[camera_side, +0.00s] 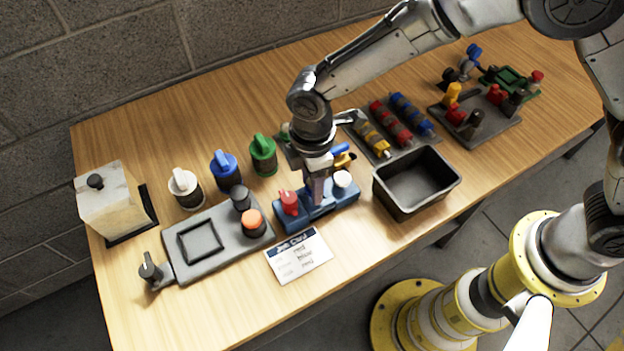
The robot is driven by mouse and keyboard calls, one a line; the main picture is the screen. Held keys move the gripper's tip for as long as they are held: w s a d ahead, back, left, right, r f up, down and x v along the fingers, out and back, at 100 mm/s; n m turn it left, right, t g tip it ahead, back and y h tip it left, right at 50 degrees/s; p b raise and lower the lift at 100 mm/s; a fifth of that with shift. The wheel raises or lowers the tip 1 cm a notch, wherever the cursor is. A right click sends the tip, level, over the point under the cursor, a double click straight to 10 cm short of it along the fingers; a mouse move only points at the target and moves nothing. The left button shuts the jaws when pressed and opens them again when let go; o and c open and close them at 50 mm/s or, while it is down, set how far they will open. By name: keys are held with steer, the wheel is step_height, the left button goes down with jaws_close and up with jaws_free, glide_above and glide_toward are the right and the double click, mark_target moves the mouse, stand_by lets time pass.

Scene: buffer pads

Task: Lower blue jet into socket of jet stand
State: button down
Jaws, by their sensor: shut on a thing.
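My gripper (317,189) points down over the middle of a blue block-shaped stand (348,197) near the front of the table. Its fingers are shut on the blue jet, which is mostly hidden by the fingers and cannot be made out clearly. A red-topped piece (289,202) stands at the stand's left end and a white-topped piece (343,180) at its right end. The middle socket is hidden, so I cannot tell whether the jet touches it. A blue piece (340,149) and a yellow piece (345,160) show just behind my gripper.
A black bin (414,205) stands close right. A grey plate (203,270) with dark and orange-topped pieces lies left. White, blue and green-topped bottles (264,155) stand behind. A printed card (299,257) lies in front. A rack of coloured rolls (425,140) and loaded trays (500,132) are farther right.

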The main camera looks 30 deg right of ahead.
steer(key=shift+f, duration=0.9)
stand_by(0.7)
steer(key=shift+r, duration=2.05)
steer(key=shift+f, duration=0.15)
steer(key=shift+f, duration=1)
steer(key=shift+f, duration=0.95)
steer(key=shift+c, duration=1.4)
jaws_free()
steer(key=shift+s, duration=0.1)
